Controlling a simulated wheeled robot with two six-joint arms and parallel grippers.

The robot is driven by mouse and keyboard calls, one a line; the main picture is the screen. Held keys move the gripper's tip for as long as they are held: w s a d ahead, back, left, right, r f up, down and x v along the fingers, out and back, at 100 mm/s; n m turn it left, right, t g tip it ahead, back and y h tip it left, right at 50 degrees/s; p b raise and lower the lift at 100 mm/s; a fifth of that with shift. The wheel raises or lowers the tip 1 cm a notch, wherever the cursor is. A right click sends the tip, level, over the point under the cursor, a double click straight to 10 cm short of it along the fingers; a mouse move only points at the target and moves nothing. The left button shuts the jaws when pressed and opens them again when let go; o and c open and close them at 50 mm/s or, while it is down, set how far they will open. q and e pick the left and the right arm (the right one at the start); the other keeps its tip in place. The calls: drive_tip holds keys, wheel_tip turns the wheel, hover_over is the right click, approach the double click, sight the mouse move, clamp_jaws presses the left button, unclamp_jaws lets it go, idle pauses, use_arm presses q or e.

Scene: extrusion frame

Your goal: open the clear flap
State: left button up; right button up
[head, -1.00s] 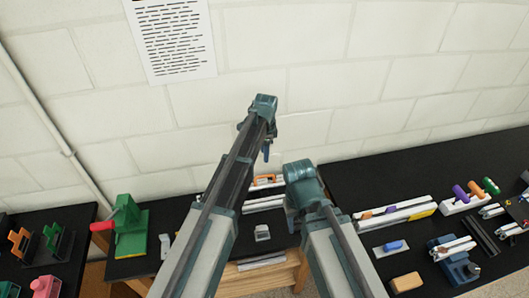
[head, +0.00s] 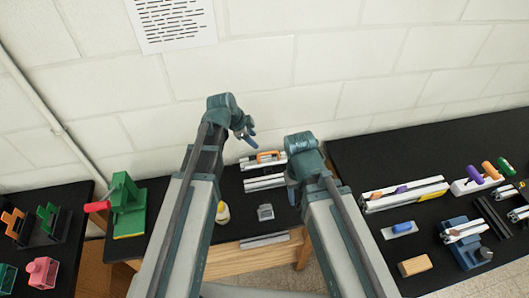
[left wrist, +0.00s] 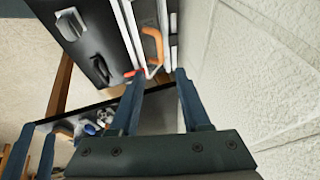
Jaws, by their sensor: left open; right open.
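In the head view an aluminium frame (head: 264,182) with an orange handle (head: 268,155) lies at the back of the middle black table. The clear flap itself is too small and see-through to make out. My left gripper (head: 250,138) is open and empty, above and left of the handle, near the wall. In the left wrist view the orange handle (left wrist: 152,44) is just beyond the open fingertips (left wrist: 160,76), and I see no grip on it. My right gripper (head: 292,194) is at the right end of the frame, open, its fingertips mostly hidden by its wrist.
A grey block (head: 265,212) and a yellow-and-white bottle (head: 222,213) stand on the middle table. A green press with a red handle (head: 128,205) is at left. The right table (head: 450,142) holds rails and tools. The block wall (head: 300,60) is close behind.

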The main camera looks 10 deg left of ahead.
sight(266, 153)
use_arm(q)
drive_tip(key=b+x, duration=1)
drive_tip(key=x, duration=0.2)
drive_tip(key=shift+w+d+f+b, duration=0.1)
drive_tip(key=shift+d+f+b, duration=0.05)
drive_tip(key=shift+f+b, duration=0.2)
drive_tip(key=shift+r, duration=0.1)
clamp_jaws()
idle(0.8)
